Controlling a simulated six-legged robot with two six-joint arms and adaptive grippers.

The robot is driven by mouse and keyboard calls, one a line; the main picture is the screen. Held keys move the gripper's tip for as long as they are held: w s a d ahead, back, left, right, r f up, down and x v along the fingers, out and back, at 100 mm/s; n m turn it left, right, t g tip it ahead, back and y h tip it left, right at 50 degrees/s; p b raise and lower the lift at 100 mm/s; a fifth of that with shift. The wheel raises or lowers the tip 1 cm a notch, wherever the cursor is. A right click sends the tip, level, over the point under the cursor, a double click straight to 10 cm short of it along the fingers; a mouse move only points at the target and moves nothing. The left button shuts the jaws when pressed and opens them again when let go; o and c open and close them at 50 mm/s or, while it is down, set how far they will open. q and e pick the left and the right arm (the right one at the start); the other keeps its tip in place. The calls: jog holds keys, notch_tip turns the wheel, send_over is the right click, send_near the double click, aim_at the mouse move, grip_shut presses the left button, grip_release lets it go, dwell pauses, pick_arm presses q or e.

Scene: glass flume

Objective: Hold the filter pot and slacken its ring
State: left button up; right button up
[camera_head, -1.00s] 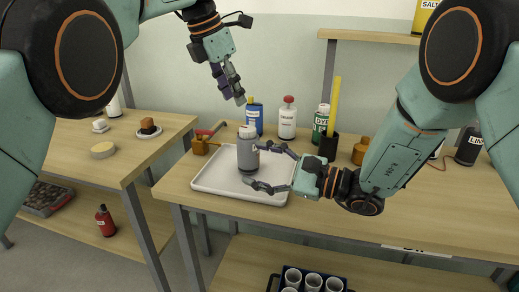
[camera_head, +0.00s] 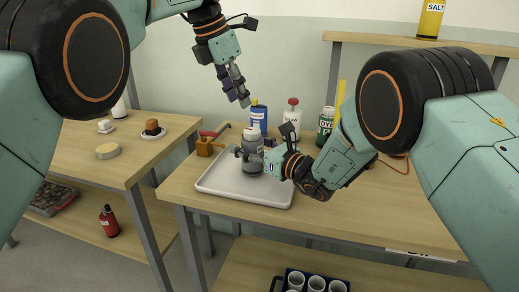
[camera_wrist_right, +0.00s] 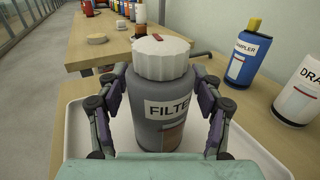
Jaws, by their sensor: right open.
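The filter pot (camera_head: 252,152) is a grey bottle with a "FILTER" label, standing upright in a white tray (camera_head: 243,196). Its ring (camera_wrist_right: 161,57) is a white ribbed cap with a red mark on top, clear in the right wrist view. My right gripper (camera_head: 250,156) is around the pot's body, a finger on each side; it also shows in the right wrist view (camera_wrist_right: 158,115). It is open, and I cannot tell whether the fingers touch the pot. My left gripper (camera_head: 241,97) is empty above the pot, its fingers close together and pointing down.
A brass block with a red handle (camera_head: 208,145) stands behind the tray at left. A blue sampler bottle (camera_head: 258,118), a white bottle (camera_head: 292,122) and a green dye bottle (camera_head: 326,125) stand behind the tray. The left side table (camera_head: 132,157) holds small items.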

jog(key=shift+x, duration=1.4)
jog(key=shift+c, duration=0.3)
jog(key=c, duration=1.3)
pick_arm(q)
jog(key=shift+o, duration=0.5)
